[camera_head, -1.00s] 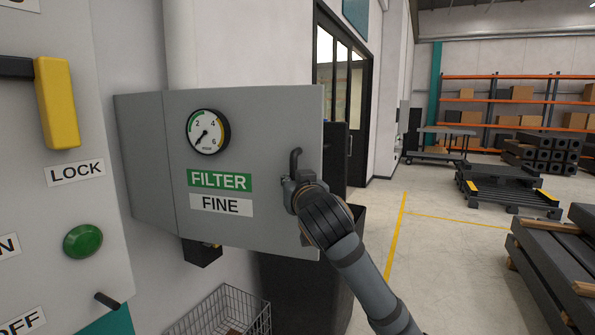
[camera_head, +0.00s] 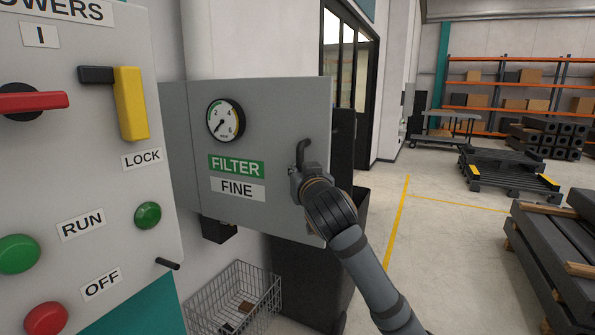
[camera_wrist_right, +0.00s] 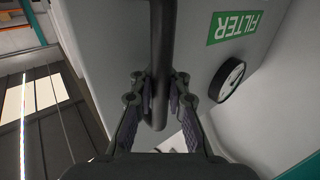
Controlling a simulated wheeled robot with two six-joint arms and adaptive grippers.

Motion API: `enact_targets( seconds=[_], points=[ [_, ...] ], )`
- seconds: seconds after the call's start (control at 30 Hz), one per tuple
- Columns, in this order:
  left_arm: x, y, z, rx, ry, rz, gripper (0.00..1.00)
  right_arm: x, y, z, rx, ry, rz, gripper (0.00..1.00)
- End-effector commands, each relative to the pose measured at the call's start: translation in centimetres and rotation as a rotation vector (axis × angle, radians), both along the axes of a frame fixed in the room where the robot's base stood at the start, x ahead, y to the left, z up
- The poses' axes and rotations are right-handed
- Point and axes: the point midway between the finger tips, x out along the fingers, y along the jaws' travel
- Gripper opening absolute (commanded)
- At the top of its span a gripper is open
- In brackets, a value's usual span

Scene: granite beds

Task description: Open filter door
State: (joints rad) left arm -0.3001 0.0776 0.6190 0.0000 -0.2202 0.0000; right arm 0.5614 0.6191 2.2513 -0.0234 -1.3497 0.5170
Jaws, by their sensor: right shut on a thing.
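The filter door (camera_head: 270,130) is a grey panel on a box on the wall, with a round gauge (camera_head: 226,120) and a green FILTER label over a white FINE label. In the head view the door looks closed against its box. A dark bar handle (camera_head: 302,150) stands at its right edge. My right gripper (camera_head: 303,172) is at the handle, its arm coming up from the lower right. In the right wrist view its fingers (camera_wrist_right: 161,100) are on both sides of the handle (camera_wrist_right: 160,60), shut on it. My left gripper is not in view.
A control panel (camera_head: 95,190) with a yellow lock lever (camera_head: 131,103), a red switch and buttons stands close on the left. A wire basket (camera_head: 235,295) and a dark bin (camera_head: 305,285) are below the door. Open floor (camera_head: 440,240) lies to the right, before stone slabs.

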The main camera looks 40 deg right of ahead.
Motion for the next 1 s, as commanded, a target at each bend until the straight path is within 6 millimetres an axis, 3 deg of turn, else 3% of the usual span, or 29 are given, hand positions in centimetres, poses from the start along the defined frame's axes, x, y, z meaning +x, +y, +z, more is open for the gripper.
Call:
enact_targets(
  seconds=[0.07,0.1,0.17,0.67,1.0],
  points=[
    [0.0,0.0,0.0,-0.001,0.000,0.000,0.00,0.0,-0.1,-0.1,-0.002,0.003,-0.005,0.00],
    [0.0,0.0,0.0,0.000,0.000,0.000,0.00,0.0,-0.1,-0.1,-0.002,0.003,-0.005,0.17],
    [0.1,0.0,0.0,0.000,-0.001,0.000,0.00,0.0,-0.1,-0.1,-0.002,0.003,-0.005,0.23],
    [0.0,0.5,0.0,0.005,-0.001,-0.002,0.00,-0.3,0.1,0.0,-0.001,0.002,-0.002,0.23],
    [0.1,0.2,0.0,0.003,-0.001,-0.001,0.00,-5.7,2.3,0.0,-0.006,0.001,-0.003,0.23]
  ],
)
